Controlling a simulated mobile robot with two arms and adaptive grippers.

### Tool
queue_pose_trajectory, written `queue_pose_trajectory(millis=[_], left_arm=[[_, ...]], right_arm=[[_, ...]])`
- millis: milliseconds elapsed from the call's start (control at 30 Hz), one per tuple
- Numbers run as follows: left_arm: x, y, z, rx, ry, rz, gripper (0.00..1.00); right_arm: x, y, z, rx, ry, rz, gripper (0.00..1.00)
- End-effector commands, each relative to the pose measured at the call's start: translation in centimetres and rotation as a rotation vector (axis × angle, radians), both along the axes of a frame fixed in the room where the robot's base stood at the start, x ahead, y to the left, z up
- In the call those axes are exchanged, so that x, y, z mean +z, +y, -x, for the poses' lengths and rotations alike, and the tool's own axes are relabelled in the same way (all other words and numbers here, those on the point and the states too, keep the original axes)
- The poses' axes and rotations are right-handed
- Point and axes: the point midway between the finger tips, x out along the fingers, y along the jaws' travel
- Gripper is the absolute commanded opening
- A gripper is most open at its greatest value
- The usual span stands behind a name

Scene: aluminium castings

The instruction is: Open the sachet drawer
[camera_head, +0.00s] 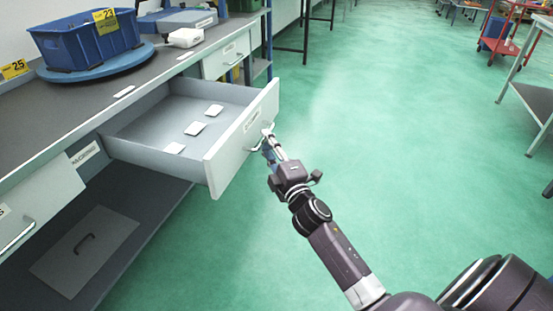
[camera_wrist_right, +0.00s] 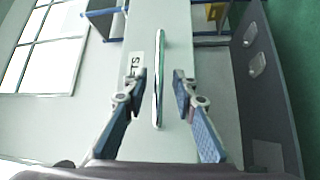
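The sachet drawer (camera_head: 228,157) is pulled well out of the bench on the left. Three flat white sachets (camera_head: 195,128) lie in a row inside it. My right gripper (camera_head: 268,141) is at the drawer's front, by its bar handle. In the right wrist view, the handle (camera_wrist_right: 158,85) runs between the two fingers (camera_wrist_right: 160,78), with a gap showing on each side. The right gripper is open. A white label (camera_wrist_right: 134,62) on the drawer front (camera_wrist_right: 178,30) is partly hidden by a finger. My left gripper is in neither view.
Closed drawers flank the open one, one nearer (camera_head: 38,205) and one farther (camera_head: 228,55). The green floor (camera_head: 400,130) right of the drawer is clear.

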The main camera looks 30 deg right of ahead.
Motion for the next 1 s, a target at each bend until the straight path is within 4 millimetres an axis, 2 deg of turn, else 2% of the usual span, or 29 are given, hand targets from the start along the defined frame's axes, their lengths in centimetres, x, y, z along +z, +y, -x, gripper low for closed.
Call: queue_pose_trajectory(millis=[300, 500, 700, 1000], left_arm=[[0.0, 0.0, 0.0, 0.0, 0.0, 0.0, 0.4], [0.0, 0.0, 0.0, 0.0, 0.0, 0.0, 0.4], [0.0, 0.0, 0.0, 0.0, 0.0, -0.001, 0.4], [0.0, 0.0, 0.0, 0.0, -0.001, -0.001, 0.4]], right_arm=[[-1.0, 0.9, 6.2, 0.001, 0.004, -0.001, 0.25], [-1.3, 1.2, 8.8, 0.001, 0.003, -0.002, 0.25], [-1.4, 1.3, 9.8, 0.0, 0.002, -0.001, 0.25], [-1.4, 1.3, 9.8, 0.001, 0.002, 0.0, 0.25]])
